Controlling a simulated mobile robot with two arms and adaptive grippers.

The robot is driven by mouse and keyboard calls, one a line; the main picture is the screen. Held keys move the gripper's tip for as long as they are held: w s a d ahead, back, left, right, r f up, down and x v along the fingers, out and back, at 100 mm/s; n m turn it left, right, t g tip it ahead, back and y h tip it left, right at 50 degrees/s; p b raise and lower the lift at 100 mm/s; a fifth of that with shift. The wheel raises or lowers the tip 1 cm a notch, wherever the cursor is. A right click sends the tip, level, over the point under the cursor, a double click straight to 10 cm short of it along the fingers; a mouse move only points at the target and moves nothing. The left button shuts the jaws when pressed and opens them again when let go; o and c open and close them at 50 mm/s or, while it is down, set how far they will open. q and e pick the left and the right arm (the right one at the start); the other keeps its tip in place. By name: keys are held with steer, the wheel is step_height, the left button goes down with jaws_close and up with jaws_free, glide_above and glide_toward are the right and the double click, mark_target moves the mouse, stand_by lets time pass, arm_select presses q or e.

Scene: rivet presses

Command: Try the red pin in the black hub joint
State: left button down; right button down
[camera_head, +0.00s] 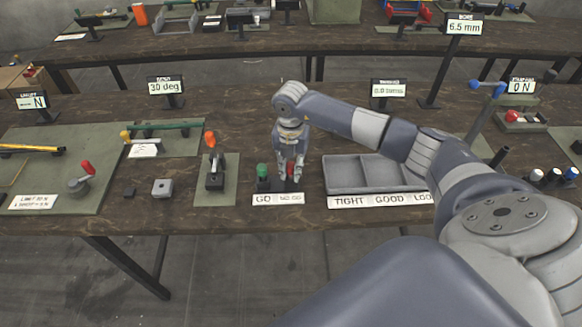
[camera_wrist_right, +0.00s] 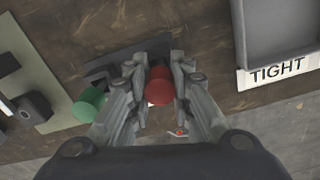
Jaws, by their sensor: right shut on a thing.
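The red pin (camera_head: 291,171) is between the fingers of my right gripper (camera_head: 290,178), above the "GO / NO GO" label. In the right wrist view, the fingers close on the round red head of the pin (camera_wrist_right: 160,86) from both sides. I cannot tell whether its lower end is still in the dark holder (camera_wrist_right: 112,60). The green pin (camera_head: 262,171) stands just left of it. A small black block (camera_head: 129,192) lies farther left, and a dark fixture with an orange handle (camera_head: 215,178) stands on a green mat. I cannot tell which is the black hub joint. My left gripper is not in view.
A grey tray (camera_head: 343,176) with "TIGHT", "GOOD" and "LOOSE" labels lies right of the gripper, beneath my arm. A grey block (camera_head: 162,188) sits beside the black one. A red-handled device (camera_head: 79,184) stands on the left mat. Bare wood shows behind the gripper.

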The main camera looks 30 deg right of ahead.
steer(key=shift+f, duration=0.15)
steer(key=c, duration=1.3)
jaws_free()
steer(key=shift+c, duration=0.2)
steer(key=shift+r, duration=0.2)
step_height(320, 180, up, 12)
steer(key=shift+f, duration=0.15)
